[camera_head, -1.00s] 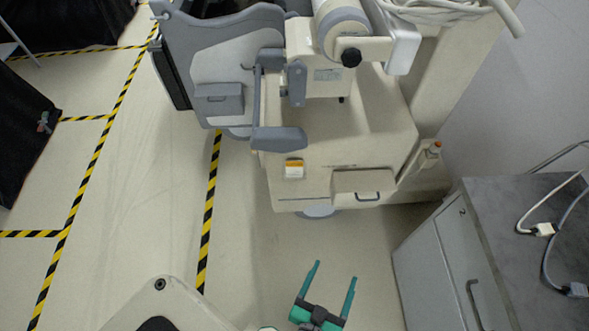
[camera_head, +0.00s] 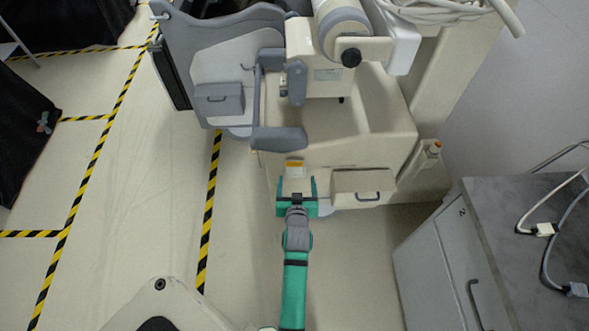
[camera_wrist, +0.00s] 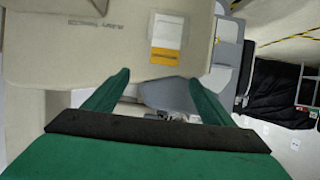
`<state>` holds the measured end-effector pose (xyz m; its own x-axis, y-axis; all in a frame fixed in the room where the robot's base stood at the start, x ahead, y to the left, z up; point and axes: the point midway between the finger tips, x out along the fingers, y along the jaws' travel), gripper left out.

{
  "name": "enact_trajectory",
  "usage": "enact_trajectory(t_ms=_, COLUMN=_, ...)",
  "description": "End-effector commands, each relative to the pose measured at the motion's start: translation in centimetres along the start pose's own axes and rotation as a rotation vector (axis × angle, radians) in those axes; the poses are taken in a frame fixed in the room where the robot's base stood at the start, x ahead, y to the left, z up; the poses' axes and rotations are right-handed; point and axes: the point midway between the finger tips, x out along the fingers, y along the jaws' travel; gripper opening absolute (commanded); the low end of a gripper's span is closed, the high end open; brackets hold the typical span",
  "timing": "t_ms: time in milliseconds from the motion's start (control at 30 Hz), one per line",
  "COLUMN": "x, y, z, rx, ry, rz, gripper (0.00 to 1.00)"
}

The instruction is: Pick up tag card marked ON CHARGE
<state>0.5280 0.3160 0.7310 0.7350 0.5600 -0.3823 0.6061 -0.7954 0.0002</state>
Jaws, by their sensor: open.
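A small tag card with a white face and an orange band (camera_head: 294,169) is on the front of the beige machine, left of its drawer. It also shows in the wrist view (camera_wrist: 167,38), ahead of the fingers; its lettering is too small to read. My green gripper (camera_head: 297,184) is open and empty, just in front of the card. In the wrist view its two fingers (camera_wrist: 160,77) are spread wide, with the card beyond the tips and not between them.
The beige machine (camera_head: 375,135) has a grey armrest (camera_head: 279,138) above the card and a handled drawer (camera_head: 362,188) to its right. A grey cabinet (camera_head: 455,250) with cables on top stands at the right. Black-covered carts (camera_head: 22,125) stand left; striped tape marks clear floor.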

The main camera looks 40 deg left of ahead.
Motion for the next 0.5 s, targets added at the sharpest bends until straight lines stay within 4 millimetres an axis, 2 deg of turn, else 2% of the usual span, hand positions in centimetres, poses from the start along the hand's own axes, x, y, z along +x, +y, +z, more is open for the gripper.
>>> enact_trajectory(t_ms=300, x=4.3, y=-0.1, z=-0.1, rx=0.000, ry=0.000, rz=-0.002, gripper=0.77)
enact_trajectory(t_ms=500, x=5.6, y=-0.2, z=-0.1, rx=0.000, ry=-0.001, rz=-0.001, gripper=0.77)
